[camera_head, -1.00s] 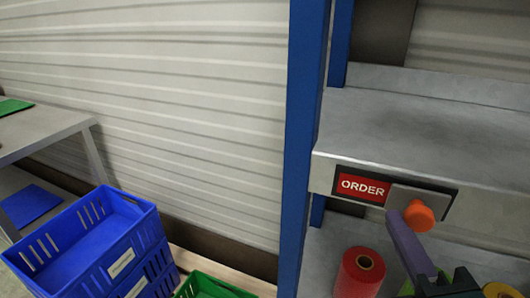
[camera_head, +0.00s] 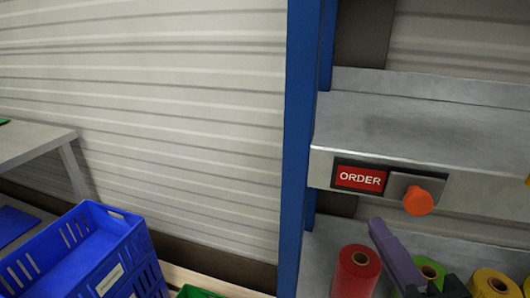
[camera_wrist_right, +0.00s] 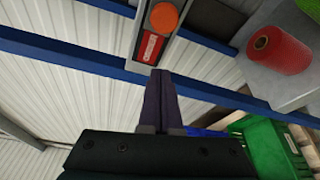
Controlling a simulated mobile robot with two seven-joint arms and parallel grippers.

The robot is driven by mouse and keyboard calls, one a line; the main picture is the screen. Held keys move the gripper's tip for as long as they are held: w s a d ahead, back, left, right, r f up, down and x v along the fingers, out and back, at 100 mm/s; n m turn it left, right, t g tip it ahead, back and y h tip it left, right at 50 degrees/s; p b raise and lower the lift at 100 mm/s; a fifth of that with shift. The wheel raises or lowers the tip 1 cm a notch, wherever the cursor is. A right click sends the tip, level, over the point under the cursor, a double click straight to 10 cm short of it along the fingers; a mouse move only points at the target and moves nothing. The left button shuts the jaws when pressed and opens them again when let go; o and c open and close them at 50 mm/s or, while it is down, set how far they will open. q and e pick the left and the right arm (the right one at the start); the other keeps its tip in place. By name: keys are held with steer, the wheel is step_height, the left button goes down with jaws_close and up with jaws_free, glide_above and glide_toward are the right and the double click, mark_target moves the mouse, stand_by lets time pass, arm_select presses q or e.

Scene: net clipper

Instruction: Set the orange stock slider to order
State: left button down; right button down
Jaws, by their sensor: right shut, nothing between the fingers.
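The stock slider is a grey plate with an orange knob (camera_head: 417,201) on the front edge of the metal shelf. It sits at the right of its dark track, and the red ORDER label (camera_head: 360,178) shows to its left. In the right wrist view the orange knob (camera_wrist_right: 164,17) is at the top, with the ORDER label (camera_wrist_right: 150,47) below it. My right gripper (camera_head: 376,224) is shut and empty, below and left of the knob, apart from it. It also shows in the right wrist view (camera_wrist_right: 160,75). My left gripper is not in view.
A red roll (camera_head: 357,272), a green roll (camera_head: 430,270) and a yellow roll (camera_head: 492,284) stand on the lower shelf close to my right gripper. A blue upright post (camera_head: 300,140) is left of the label. Blue crates (camera_head: 105,262) stand at lower left.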

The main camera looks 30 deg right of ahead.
steer(key=b+v, duration=0.1)
steer(key=v, duration=0.4)
steer(key=shift+s+a+r, duration=0.1)
steer(key=shift+s+a, duration=0.05)
steer(key=shift+s, duration=0.2)
